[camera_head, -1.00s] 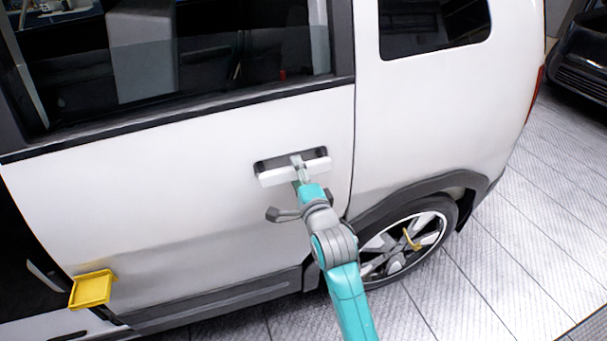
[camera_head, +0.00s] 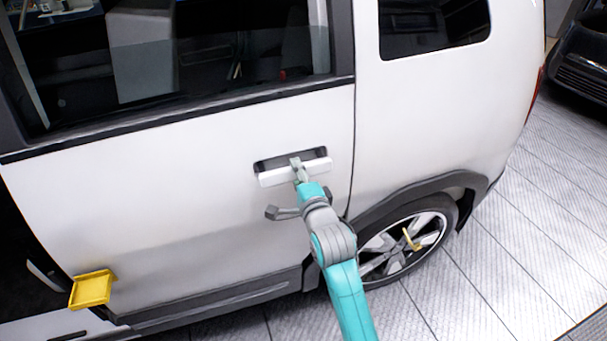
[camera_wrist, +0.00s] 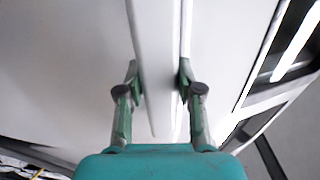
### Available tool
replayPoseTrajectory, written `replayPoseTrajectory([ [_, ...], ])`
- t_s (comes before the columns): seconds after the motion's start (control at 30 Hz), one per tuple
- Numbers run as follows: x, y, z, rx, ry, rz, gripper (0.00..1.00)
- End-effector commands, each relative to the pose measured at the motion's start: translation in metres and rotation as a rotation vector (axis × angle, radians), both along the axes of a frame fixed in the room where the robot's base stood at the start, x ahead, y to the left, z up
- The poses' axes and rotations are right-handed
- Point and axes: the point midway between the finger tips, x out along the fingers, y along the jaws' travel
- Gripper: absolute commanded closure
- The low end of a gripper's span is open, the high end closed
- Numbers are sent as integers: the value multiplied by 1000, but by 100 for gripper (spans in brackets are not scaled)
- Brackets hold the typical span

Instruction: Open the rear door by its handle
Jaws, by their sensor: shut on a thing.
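The white rear door (camera_head: 190,210) fills the left and middle of the head view, and its right edge lies along the body panel. Its white bar handle (camera_head: 277,176) sits across a dark recess. My gripper (camera_head: 298,165) is at the middle of the handle, shut on it. In the wrist view my gripper (camera_wrist: 158,85) has one finger on each side of the white handle bar (camera_wrist: 157,60), which runs up the picture between them.
A yellow block (camera_head: 92,289) sits at the door's lower left. The rear wheel (camera_head: 405,245), with a small yellow piece on it, is right of my arm. Ribbed grey floor (camera_head: 510,260) is clear at the right. A dark vehicle (camera_head: 582,60) stands at the far right.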

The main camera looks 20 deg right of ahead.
Motion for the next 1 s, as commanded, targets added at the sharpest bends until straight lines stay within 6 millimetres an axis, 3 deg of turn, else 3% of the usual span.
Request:
replayPoseTrajectory([
  [1.0, -14, 0, -1, 0, 2, 0, 100],
])
